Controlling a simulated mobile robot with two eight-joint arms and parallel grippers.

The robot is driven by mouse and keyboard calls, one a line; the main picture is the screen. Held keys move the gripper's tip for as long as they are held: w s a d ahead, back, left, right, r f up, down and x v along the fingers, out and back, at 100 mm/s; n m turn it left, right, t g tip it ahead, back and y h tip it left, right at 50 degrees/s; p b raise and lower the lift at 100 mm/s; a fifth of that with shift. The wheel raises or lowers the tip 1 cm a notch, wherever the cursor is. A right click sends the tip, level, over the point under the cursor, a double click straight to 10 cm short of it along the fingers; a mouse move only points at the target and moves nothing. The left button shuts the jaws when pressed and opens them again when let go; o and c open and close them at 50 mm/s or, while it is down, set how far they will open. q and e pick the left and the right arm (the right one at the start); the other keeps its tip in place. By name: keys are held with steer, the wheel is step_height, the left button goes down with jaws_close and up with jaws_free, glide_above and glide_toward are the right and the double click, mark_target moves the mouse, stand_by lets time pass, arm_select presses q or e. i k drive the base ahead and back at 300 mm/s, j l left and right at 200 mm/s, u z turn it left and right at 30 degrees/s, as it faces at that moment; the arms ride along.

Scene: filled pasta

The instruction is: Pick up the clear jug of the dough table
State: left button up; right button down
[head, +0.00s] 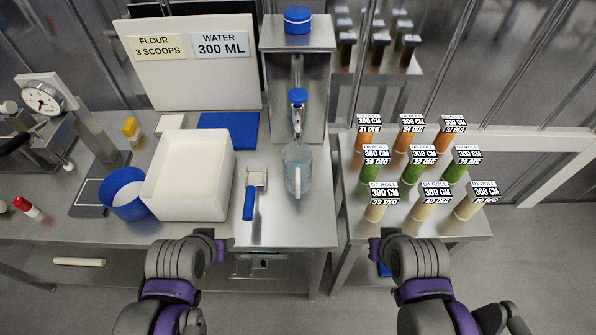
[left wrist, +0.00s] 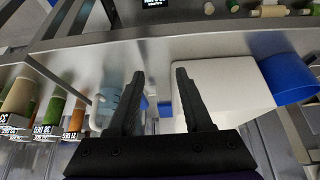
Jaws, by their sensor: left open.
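The clear jug (head: 297,168) stands upright on the steel dough table (head: 290,235), under the water dispenser's blue tap, with its handle facing the front. In the left wrist view the jug (left wrist: 106,102) shows left of the fingers, partly hidden by one of them. My left gripper (head: 218,243) is at the table's front edge, in front and to the left of the jug. In the left wrist view my left gripper (left wrist: 160,74) is open with nothing between its fingers. My right gripper (head: 376,246) is in front of the right-hand table, apart from the jug; its fingers are not clear.
A blue-handled tool (head: 250,203) lies just left of the jug, beside a white bin (head: 190,185) and a blue bowl (head: 123,195). The dispenser (head: 298,75) stands behind and over the jug. Several labelled pasta cylinders (head: 425,168) stand on the right table.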

mark_target(297, 161)
steer(key=l+u, duration=0.15)
steer(key=l, duration=1.35)
steer(key=k, duration=0.05)
